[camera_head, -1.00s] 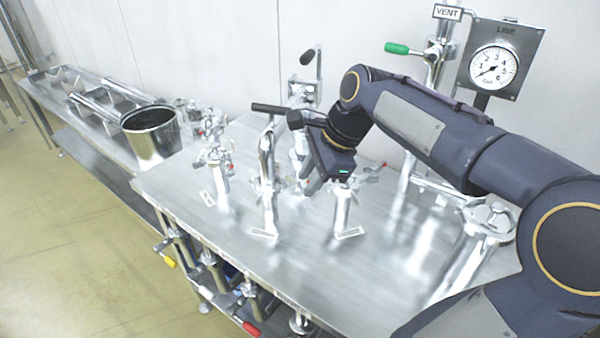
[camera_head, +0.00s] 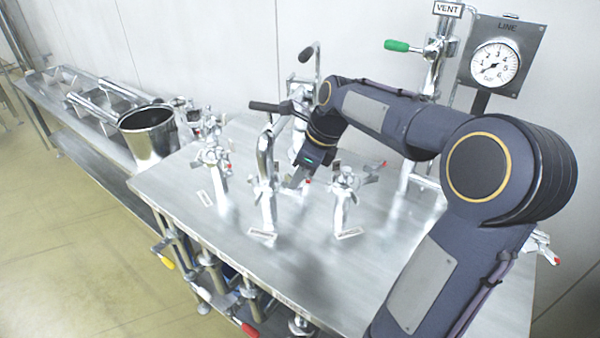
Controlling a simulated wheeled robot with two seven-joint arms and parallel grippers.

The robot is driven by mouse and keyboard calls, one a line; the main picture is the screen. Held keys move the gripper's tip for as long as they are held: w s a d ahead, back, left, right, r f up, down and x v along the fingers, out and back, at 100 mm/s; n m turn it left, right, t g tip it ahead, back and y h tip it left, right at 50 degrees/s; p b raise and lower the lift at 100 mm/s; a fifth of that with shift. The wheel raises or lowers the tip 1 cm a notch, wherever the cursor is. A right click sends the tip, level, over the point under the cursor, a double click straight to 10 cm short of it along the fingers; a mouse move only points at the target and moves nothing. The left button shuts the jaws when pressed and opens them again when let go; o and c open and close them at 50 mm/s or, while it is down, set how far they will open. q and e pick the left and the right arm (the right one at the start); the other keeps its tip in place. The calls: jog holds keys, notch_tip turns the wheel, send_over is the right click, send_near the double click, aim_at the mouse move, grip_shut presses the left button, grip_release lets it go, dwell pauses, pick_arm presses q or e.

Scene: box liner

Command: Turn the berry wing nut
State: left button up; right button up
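Several metal fittings with wing-shaped clamps stand on the steel table (camera_head: 300,262), each with a small label in front. The labels are too small to read surely, so I cannot tell which one is berry. One winged fitting (camera_head: 345,185) stands right of my gripper, one pipe with a clamp (camera_head: 265,185) stands left of it, and another winged fitting (camera_head: 212,158) stands farther left. My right gripper (camera_head: 297,180) points down between the middle pipe and the right fitting. Its fingers are small and blurred against the metal, so their opening and any contact are unclear. My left gripper is not in view.
A steel pot (camera_head: 150,138) stands at the left. A black handle (camera_head: 271,106) juts out beside my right wrist. A green-handled vent valve (camera_head: 398,45) and a pressure gauge (camera_head: 495,64) stand behind my arm. Clamps with red and yellow ends hang below the front edge.

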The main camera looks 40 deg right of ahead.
grip_shut()
dwell(0.3)
